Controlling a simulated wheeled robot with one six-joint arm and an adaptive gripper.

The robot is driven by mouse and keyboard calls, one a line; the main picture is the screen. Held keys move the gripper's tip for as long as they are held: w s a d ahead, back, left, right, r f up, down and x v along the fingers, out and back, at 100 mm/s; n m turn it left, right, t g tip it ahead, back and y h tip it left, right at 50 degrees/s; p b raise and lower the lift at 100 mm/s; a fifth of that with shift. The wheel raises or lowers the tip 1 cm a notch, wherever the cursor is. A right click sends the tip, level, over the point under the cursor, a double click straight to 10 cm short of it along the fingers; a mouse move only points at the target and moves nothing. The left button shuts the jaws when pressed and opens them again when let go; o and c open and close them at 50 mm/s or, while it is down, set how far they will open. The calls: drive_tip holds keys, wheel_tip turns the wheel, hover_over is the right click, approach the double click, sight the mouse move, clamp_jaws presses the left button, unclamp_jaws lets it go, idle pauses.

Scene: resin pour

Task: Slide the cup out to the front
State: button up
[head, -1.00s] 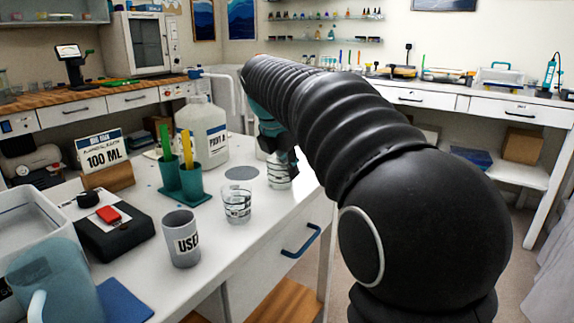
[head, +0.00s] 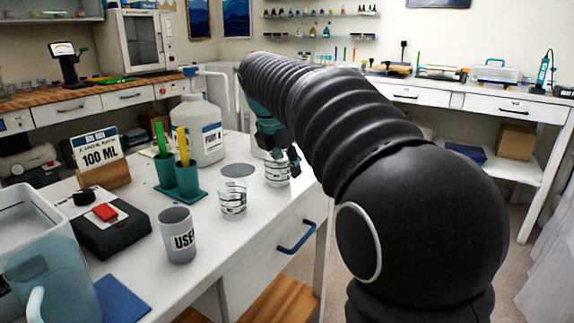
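A clear graduated cup (head: 275,176) stands on the white bench near its right edge, partly hidden behind my gripper. My gripper (head: 288,164), dark with teal parts, is pointed down at the cup's upper right side. Its fingers overlap the cup in the picture; I cannot tell whether they touch it or how far apart they are. A second clear graduated cup (head: 232,200) stands nearer the camera, to the left, apart from the gripper. A grey cup marked "USE…" (head: 177,237) stands nearer still.
A grey disc (head: 237,170) lies on the bench behind the second cup. A large white jug (head: 197,130) with a pump and teal holders (head: 180,181) with sticks stand left. The bench's front strip is clear.

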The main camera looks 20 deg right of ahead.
drive_tip(key=v, duration=1.1)
drive_tip(key=shift+r, duration=0.4)
drive_tip(key=shift+s, duration=0.1)
drive_tip(key=s+f+m+t+y, duration=0.2)
drive_tip(key=s+f+m+y, duration=0.1)
drive_tip(key=s+f+m, duration=2)
wheel_tip(320, 180, down, 3)
drive_tip(key=s, duration=0.3)
drive_tip(key=shift+a+r+m+t+y, duration=0.15)
drive_tip(key=shift+a+m+t+y, duration=0.15)
drive_tip(key=shift+m, duration=0.1)
